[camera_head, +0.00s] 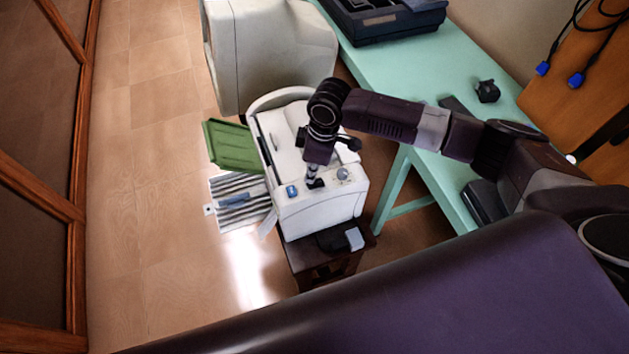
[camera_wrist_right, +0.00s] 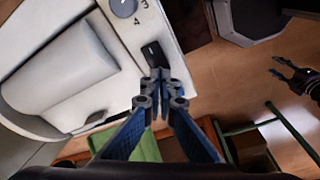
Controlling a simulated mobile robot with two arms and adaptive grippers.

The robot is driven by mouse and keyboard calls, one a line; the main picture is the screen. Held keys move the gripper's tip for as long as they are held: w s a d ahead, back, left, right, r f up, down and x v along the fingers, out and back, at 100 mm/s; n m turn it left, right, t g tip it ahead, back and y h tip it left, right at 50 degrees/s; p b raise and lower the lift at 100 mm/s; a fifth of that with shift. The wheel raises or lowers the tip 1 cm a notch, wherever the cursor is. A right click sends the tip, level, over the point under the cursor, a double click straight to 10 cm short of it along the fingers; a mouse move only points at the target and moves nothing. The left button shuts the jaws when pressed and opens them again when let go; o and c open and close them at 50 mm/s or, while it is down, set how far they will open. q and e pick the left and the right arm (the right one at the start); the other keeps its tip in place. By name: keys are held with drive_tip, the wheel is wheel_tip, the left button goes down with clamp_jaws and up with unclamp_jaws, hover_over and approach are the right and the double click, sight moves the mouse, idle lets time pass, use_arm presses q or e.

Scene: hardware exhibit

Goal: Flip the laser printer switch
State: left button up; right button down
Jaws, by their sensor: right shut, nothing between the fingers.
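The white laser printer (camera_head: 322,213) stands on a small dark stool, with a blue button (camera_head: 291,190) and a grey dial (camera_head: 343,174) on its top edge. A black rocker switch (camera_wrist_right: 154,55) sits beside the numbered dial (camera_wrist_right: 123,7) in the right wrist view. My right gripper (camera_head: 314,179) reaches down over the printer's control edge. In the wrist view its blue-sided fingers (camera_wrist_right: 158,79) are shut and empty, with the tips at the near end of the switch. I cannot tell whether they touch it. In the head view the gripper partly hides the switch.
A green tray (camera_head: 232,146) and a striped sheet (camera_head: 240,201) lie left of the printer. A turquoise table (camera_head: 400,75) stands to the right, a large beige machine (camera_head: 270,50) behind. Floor is clear at left. A dark claw-like shape (camera_wrist_right: 298,77) shows in the wrist view.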

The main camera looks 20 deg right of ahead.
drive_tip(key=shift+f+b, duration=0.45)
drive_tip(key=shift+f, duration=0.65)
idle(0.7)
drive_tip(key=shift+r, duration=0.1)
wheel_tip(320, 180, up, 7)
drive_tip(key=p, duration=0.8)
idle(0.6)
